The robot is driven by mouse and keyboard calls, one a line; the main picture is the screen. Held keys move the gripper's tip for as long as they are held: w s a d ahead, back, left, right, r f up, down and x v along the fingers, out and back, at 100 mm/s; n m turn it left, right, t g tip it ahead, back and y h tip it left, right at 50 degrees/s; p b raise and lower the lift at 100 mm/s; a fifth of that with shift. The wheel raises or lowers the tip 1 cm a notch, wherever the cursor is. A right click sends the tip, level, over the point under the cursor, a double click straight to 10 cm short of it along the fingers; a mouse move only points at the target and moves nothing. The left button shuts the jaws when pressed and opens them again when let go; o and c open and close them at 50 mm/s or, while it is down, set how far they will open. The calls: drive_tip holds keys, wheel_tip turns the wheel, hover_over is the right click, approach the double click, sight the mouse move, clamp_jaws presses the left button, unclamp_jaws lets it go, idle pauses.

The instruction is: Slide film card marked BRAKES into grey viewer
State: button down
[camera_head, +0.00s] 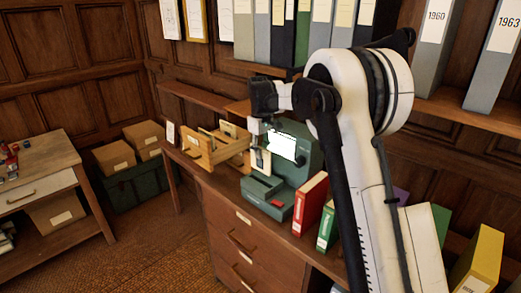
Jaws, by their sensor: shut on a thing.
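The viewer (303,148) stands on the wooden desk in the middle of the view. It looks grey-green, with a bright white screen and a tray-like base (264,190) at its front. My gripper (261,146) is just left of the screen, above the base. It is shut on a pale card (260,161), which hangs upright below the fingers. The card is small and partly covered by the gripper, so I cannot read its marking. I cannot tell whether its lower edge touches the viewer.
A wooden card box (207,148) stands left of the viewer. A red binder (310,203) and a green binder (328,227) stand close on its right. Shelves with binders (425,50) are behind my arm. The floor (150,240) at left is clear.

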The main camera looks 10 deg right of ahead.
sight(261, 171)
drive_tip(key=shift+f+b, duration=1.85)
drive_tip(key=shift+f, duration=1.6)
drive_tip(key=shift+f+b, duration=0.6)
drive_tip(key=shift+f, duration=0.25)
drive_tip(key=c, duration=1.8)
unclamp_jaws()
drive_tip(key=shift+r, duration=0.15)
wheel_tip(261, 171, up, 12)
drive_tip(key=shift+f, duration=0.1)
